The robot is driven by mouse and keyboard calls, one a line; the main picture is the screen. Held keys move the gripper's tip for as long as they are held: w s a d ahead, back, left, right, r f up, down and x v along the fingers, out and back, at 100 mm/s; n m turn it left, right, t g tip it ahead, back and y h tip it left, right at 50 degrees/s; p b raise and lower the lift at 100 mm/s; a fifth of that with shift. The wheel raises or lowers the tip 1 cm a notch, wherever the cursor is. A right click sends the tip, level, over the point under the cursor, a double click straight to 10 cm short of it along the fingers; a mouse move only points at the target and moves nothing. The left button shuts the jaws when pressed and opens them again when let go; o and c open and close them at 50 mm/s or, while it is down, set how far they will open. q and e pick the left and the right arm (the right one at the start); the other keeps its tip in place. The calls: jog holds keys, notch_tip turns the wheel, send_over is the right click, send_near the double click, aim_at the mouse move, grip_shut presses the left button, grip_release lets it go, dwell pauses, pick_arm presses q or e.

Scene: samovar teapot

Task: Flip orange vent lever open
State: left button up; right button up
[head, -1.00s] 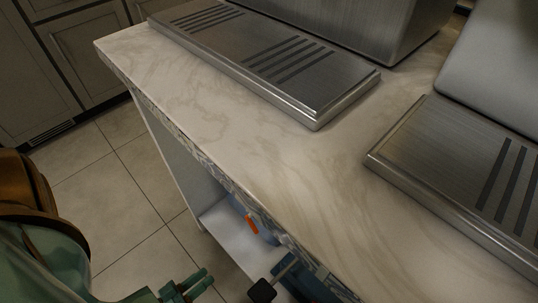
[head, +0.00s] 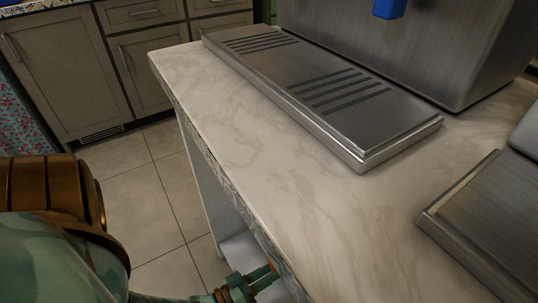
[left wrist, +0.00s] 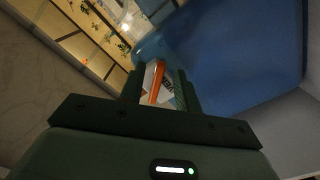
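The orange vent lever (left wrist: 158,82) shows in the left wrist view as a slanted orange bar on a blue body (left wrist: 235,50). My left gripper (left wrist: 160,90) is open, with one finger on each side of the lever and visible gaps between. Whether a finger touches it, I cannot tell. In the head view my left gripper (head: 266,276) is beside the counter's front edge, low down. Only a small orange bit of the lever (head: 273,265) shows there at the fingertips; the counter hides the rest. My right gripper is not in view.
The marble counter (head: 240,130) overhangs the area beside my left gripper. Metal drip trays (head: 330,90) and a steel box with a blue part (head: 390,8) stand on it. Tiled floor (head: 150,200) lies open to the left, with cabinets (head: 65,75) behind.

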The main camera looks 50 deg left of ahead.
pick_arm(q)
jog(key=shift+w, duration=0.2)
grip_shut()
jog(key=shift+a+f+m, duration=0.2)
jog(key=shift+a+m, duration=0.1)
jog(key=shift+m, duration=0.8)
jog(key=shift+c, duration=0.3)
grip_release()
jog(key=shift+o, duration=0.3)
jog(key=shift+s, duration=0.1)
